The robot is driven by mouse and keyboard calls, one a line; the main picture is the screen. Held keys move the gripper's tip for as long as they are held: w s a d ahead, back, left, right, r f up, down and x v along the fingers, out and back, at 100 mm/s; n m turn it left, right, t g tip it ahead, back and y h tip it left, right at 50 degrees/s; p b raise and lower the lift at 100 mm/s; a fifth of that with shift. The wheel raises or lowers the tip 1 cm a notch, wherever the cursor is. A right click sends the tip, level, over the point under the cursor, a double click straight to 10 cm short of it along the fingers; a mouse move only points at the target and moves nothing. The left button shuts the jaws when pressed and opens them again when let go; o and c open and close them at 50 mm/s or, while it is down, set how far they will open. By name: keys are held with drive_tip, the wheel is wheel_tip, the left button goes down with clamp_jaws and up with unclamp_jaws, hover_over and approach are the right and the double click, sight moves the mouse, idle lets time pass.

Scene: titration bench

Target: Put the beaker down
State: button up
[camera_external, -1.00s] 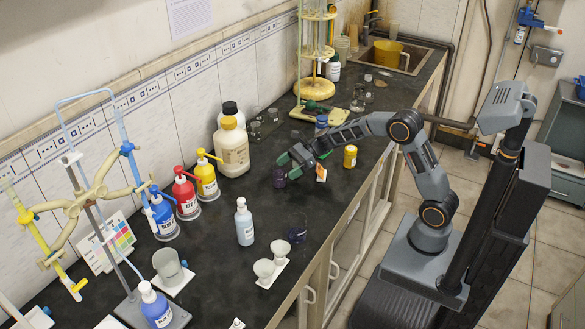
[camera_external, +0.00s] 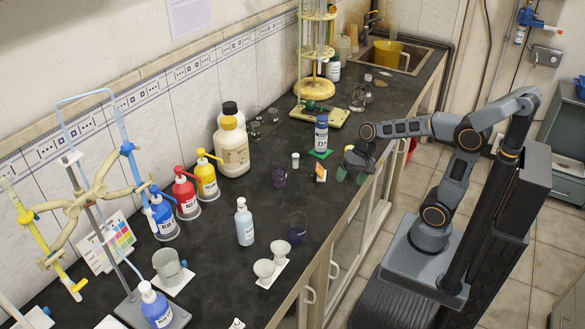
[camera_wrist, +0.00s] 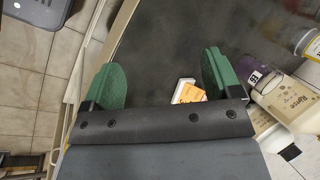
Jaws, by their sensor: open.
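A purple vessel with a label (camera_wrist: 262,80), likely this beaker, shows at the right of the wrist view.
The orange-and-white card (camera_external: 320,174) stands close to the gripper. White twin cups (camera_external: 264,268) are front left.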

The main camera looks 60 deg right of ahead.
drive_tip(key=s+d+f+n+h, duration=0.1)
drive_tip(key=s+d+n+h, duration=0.2)
drive_tip(key=s+n, duration=0.4)
drive_tip(key=shift+d+n+t+h, duration=0.4)
drive_tip(key=shift+n+h, duration=0.2)
drive_tip(key=shift+h, duration=0.1)
